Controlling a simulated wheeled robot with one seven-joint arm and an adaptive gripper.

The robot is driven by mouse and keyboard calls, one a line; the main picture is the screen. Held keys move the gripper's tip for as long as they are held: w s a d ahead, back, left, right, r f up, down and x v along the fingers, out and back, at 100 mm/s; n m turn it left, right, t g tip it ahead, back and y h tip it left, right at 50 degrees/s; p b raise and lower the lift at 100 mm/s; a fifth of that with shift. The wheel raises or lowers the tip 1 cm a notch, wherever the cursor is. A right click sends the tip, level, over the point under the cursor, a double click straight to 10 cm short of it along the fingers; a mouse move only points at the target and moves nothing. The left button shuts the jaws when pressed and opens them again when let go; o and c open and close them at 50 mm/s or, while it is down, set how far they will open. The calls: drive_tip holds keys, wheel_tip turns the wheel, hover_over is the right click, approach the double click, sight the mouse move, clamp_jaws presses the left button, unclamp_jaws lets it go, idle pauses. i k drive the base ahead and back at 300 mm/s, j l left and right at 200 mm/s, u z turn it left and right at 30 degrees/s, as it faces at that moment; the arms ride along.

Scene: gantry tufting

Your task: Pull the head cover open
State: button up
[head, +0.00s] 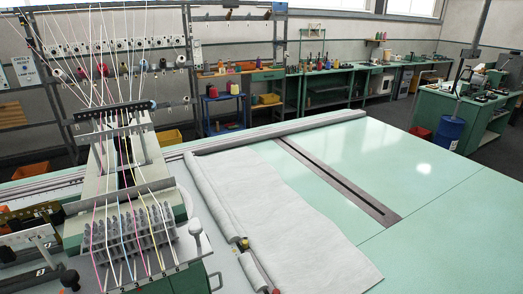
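The tufting head (128,205) stands at the left. It is a green and pale housing with a grey row of thread guides (130,232) on its front, and several coloured threads run down through it. A numbered pale strip (150,277) lies below the guides. A grey lever with a round knob (195,227) rises at the head's right side. I cannot tell which panel is the head cover, or whether it is open or shut. My gripper is not in view.
White cloth (275,215) lies over the green table (420,185), beside a slotted dark strip (335,180). A rod with a brass-coloured fitting (241,243) lies at the cloth's left edge. A thread rack (120,60) stands behind. The table's right side is clear.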

sight(218, 273)
drive_tip(key=k+u, duration=0.1)
drive_tip(key=u, duration=1.5)
